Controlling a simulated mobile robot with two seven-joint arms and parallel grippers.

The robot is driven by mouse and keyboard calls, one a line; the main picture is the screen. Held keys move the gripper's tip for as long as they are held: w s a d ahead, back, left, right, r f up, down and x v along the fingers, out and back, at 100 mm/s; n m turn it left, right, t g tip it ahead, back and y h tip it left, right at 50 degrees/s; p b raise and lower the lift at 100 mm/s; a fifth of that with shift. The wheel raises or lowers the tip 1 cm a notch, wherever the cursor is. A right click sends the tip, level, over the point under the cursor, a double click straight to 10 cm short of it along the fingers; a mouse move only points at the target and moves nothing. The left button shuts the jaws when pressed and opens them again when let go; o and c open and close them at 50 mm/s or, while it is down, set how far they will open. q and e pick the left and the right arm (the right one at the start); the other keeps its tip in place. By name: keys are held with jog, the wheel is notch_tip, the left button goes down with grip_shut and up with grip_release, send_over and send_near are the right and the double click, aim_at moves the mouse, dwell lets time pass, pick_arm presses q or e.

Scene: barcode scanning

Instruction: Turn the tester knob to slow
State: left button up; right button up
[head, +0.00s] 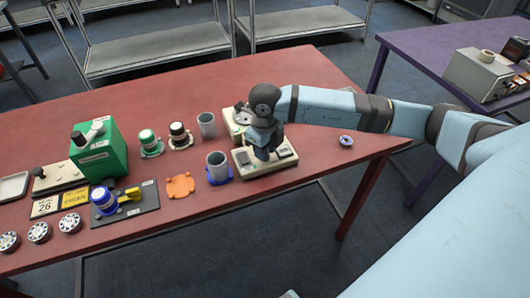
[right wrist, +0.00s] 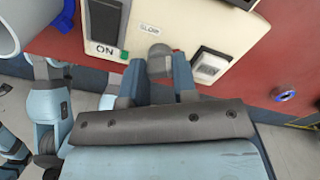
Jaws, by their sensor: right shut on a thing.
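The tester is a cream box (head: 277,171) near the front edge of the red table, right of the middle in the head view. In the right wrist view its top face (right wrist: 221,27) carries a grey knob (right wrist: 160,62), with a "SLOW" label (right wrist: 149,29) just beyond it. My right gripper (right wrist: 160,80) points down at the tester and is shut on the knob, one finger on each side. In the head view my right gripper (head: 262,153) hides the knob. The knob's exact pointing direction is hard to tell. My left gripper is not in view.
A switch marked "ON" (right wrist: 106,25) and a smaller switch (right wrist: 210,65) flank the knob. A grey cup in a blue holder (head: 218,167) stands close left of the tester. A small blue-and-white ring (head: 346,141) lies to the right, with bare table around it.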

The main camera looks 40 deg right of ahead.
jog(key=shift+w+f+n+b, duration=0.1)
jog(key=shift+n+b, duration=0.45)
jog(key=shift+n, duration=0.35)
jog(key=n+b, duration=0.3)
jog(key=n, duration=0.1)
jog(key=shift+n, duration=0.3)
jog(key=n+b, duration=0.1)
jog(key=n, duration=0.2)
jog(key=shift+b, duration=0.4)
jog(key=shift+n+b, duration=0.3)
jog(key=shift+n, duration=0.3)
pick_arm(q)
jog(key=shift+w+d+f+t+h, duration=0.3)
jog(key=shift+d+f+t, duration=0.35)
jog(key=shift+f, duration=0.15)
pick_arm(e)
jog(key=shift+n, duration=0.4)
pick_arm(q)
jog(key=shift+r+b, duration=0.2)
jog(key=shift+b, duration=0.1)
